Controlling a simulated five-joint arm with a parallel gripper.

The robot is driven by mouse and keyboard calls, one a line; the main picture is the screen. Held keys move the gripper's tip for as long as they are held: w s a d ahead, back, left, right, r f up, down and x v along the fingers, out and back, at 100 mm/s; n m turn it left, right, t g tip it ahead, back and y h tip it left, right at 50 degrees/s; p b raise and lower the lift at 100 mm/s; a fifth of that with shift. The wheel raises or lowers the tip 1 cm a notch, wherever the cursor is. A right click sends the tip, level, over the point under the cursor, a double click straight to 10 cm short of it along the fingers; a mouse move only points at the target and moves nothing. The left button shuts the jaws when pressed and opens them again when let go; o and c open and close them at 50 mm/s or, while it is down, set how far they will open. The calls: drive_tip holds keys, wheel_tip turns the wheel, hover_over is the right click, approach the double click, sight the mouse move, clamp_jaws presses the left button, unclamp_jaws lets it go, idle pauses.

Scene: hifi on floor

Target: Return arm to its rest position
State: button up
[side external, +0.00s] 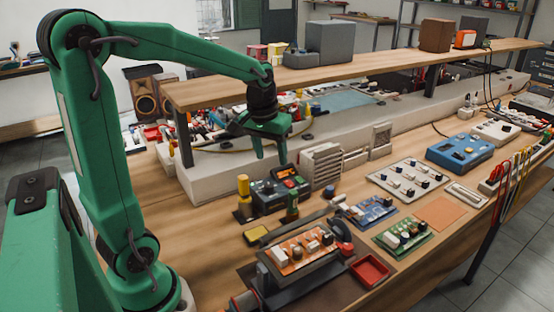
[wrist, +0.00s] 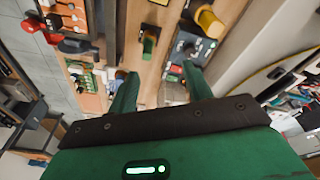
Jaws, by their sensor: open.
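My green arm reaches over the workbench from the left in the side external view. My gripper (side external: 268,148) hangs over the bench, above and behind a dark device with a display and coloured buttons (side external: 278,190). Its fingers point down, are apart and hold nothing. In the wrist view the two green fingers of my gripper (wrist: 160,82) are spread, with bare wooden bench (side external: 215,222) showing between them.
A wooden shelf (side external: 400,62) runs behind my gripper. A yellow-topped cylinder (side external: 243,186), a vice holding an orange circuit board (side external: 298,250), a red tray (side external: 370,270) and a blue meter (side external: 460,152) stand on the bench. Bare wood lies at the bench's left.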

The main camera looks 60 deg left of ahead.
drive_tip(key=s+d+r+m+t, duration=0.3)
drive_tip(key=s+d+m, duration=0.2)
drive_tip(key=s+d, duration=0.6)
drive_tip(key=shift+s+m+h, duration=0.3)
drive_tip(key=shift+s, duration=0.85)
